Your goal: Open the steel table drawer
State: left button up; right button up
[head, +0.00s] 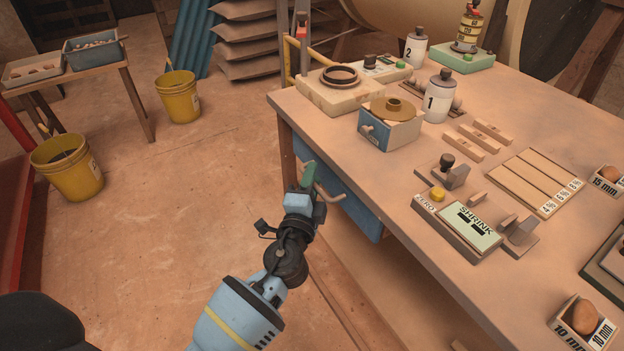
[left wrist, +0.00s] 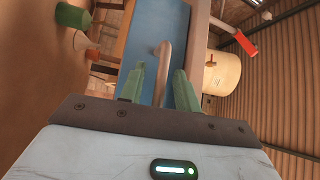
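The blue drawer front (head: 362,212) sits under the left edge of the workbench and looks closed. Its pale bar handle (head: 329,194) stands out from the front. My left gripper (head: 308,176), with green fingers, is at the drawer front, close to the handle. In the left wrist view the fingers (left wrist: 159,88) are spread apart, and the curved handle (left wrist: 163,62) shows between them against the blue drawer front (left wrist: 150,25). I cannot tell whether a finger touches the handle. My right gripper is not in view.
The workbench top (head: 400,195) holds a SHRINK gauge (head: 460,222), a small box with a knob (head: 390,125) and white canisters (head: 438,97). Yellow buckets (head: 178,97) and a side table (head: 75,75) stand at left. The floor (head: 150,210) before the drawer is clear.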

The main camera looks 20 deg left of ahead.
pick_arm(q)
jog(key=c, duration=0.6)
grip_shut()
jog(key=shift+s, duration=0.1)
jog(key=s+a, duration=1.1)
jog(key=s, duration=0.3)
jog(key=o, duration=0.6)
grip_release()
jog(key=shift+w, duration=0.1)
